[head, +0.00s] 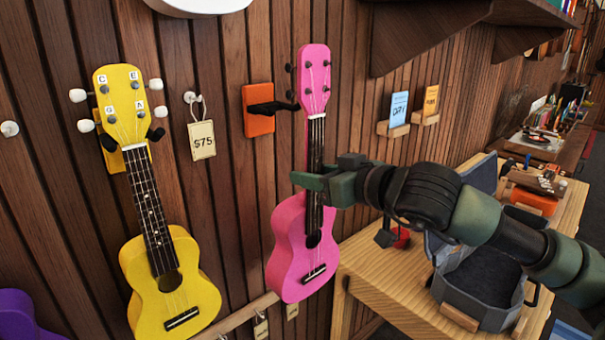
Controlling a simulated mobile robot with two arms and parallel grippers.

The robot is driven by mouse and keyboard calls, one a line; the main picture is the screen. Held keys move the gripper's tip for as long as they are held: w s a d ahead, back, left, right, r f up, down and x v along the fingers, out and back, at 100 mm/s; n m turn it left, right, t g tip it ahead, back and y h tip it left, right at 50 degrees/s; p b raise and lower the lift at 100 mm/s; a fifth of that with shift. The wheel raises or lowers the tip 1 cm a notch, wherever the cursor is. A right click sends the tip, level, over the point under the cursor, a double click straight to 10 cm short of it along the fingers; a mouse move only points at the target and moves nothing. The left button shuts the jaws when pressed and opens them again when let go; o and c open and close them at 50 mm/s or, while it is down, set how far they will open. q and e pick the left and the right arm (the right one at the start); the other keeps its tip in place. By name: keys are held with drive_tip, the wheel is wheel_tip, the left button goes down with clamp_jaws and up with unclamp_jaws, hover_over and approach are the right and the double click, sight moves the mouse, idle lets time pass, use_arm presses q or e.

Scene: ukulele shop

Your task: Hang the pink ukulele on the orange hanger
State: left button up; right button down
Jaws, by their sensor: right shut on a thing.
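The pink ukulele (291,244) is upright in the middle of the head view, in front of the wood-slat wall. My right gripper (312,183) is shut on its neck, just above the body. The orange hanger (259,110) is on the wall to the left of the pink headstock, with a black arm (275,107) reaching toward it. The arm's tip is close to the headstock's left edge; I cannot tell whether they touch. My left gripper is not in view.
A yellow ukulele (205,291) hangs on a yellow hanger to the left. A $75 tag (202,140) hangs between. A wooden table (376,273) with an open case (483,285) stands at the right. A dark shelf (421,27) juts out at upper right.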

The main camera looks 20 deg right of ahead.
drive_tip(key=shift+d+r, duration=0.1)
drive_tip(key=shift+r, duration=0.4)
drive_tip(key=shift+w+r, duration=0.1)
drive_tip(key=shift+w, duration=0.2)
drive_tip(key=shift+r+p+x, duration=0.2)
drive_tip(key=shift+p+x, duration=0.95)
drive_tip(key=shift+x, duration=0.85)
drive_tip(key=shift+f, duration=0.1)
drive_tip(key=shift+w+b, duration=0.2)
drive_tip(key=shift+b, duration=0.1)
